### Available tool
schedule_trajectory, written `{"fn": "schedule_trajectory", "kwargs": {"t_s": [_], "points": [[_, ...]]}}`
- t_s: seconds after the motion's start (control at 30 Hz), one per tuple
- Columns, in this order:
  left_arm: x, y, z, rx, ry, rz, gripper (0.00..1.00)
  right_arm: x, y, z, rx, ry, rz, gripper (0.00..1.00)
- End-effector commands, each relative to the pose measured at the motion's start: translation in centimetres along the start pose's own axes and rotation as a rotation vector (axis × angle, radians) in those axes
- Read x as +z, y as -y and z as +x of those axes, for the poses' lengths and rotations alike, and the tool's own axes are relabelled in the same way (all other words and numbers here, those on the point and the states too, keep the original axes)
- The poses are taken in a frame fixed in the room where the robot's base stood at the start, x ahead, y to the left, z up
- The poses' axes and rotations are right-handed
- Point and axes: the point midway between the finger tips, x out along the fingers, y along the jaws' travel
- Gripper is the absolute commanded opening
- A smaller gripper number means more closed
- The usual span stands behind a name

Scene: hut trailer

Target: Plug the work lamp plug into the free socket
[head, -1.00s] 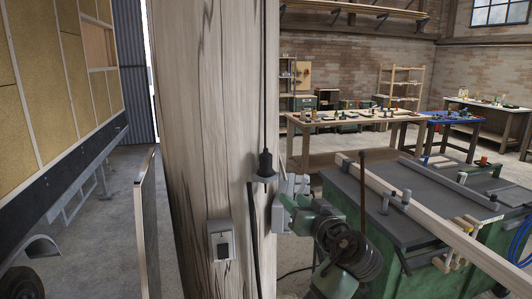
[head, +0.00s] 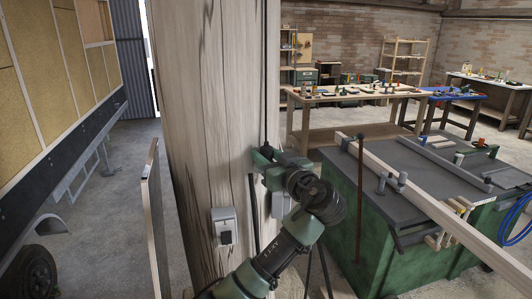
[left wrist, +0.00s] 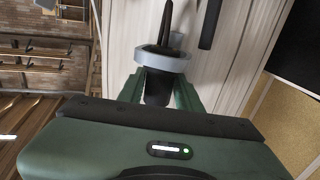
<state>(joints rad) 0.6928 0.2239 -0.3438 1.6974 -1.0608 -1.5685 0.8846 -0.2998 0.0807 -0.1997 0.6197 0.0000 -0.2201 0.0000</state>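The work lamp plug, black with a pale grey collar, shows in the left wrist view (left wrist: 160,59) between my gripper's two green fingers. My left gripper (left wrist: 160,88) appears closed on its dark body, with no clear gap on either side. In the head view my left gripper (head: 262,156) is at the right part of the wooden post and hides the plug. The plug's black cord (head: 264,90) runs up the post from there. A grey socket box (head: 223,228) with a dark opening is on the post, lower and left of the gripper. My right gripper is out of view.
A second dark cable (head: 253,210) runs down the wooden post (head: 215,110) beside the socket box. Grey fittings (head: 281,203) show partly behind my arm. A green workbench (head: 420,165) with a long timber stands to the right. A thin upright panel (head: 152,215) stands left of the post.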

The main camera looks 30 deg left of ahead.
Motion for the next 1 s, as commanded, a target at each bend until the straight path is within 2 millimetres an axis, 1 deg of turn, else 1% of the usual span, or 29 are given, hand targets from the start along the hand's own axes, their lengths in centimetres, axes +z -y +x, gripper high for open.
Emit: {"fn": "schedule_trajectory", "kwargs": {"t_s": [0.17,0.2,0.27,0.3,0.67,0.77,0.87,0.97,1.0], "points": [[0.1,0.0,0.0,0.001,0.001,0.000,0.34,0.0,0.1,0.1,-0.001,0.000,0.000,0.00],[0.1,0.0,0.0,0.001,0.001,0.000,0.23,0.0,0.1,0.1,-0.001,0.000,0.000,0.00],[0.1,0.0,0.0,0.001,0.001,0.000,0.07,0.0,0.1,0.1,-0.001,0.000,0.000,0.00],[0.1,0.0,0.0,0.001,0.001,0.000,0.00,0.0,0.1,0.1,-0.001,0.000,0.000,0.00],[-0.1,-0.1,-0.1,0.001,0.000,-0.001,0.00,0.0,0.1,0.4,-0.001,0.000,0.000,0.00],[-0.6,-0.1,-0.1,0.002,0.000,-0.003,0.00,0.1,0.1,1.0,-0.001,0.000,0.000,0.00],[-1.6,-0.1,-0.1,0.002,0.000,-0.005,0.00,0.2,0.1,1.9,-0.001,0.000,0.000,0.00],[-3.0,-0.1,-0.1,0.003,-0.001,-0.008,0.00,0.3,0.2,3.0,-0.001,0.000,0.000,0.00],[-3.1,-0.2,-0.7,0.005,0.000,-0.004,0.00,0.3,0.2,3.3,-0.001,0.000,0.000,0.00]]}}
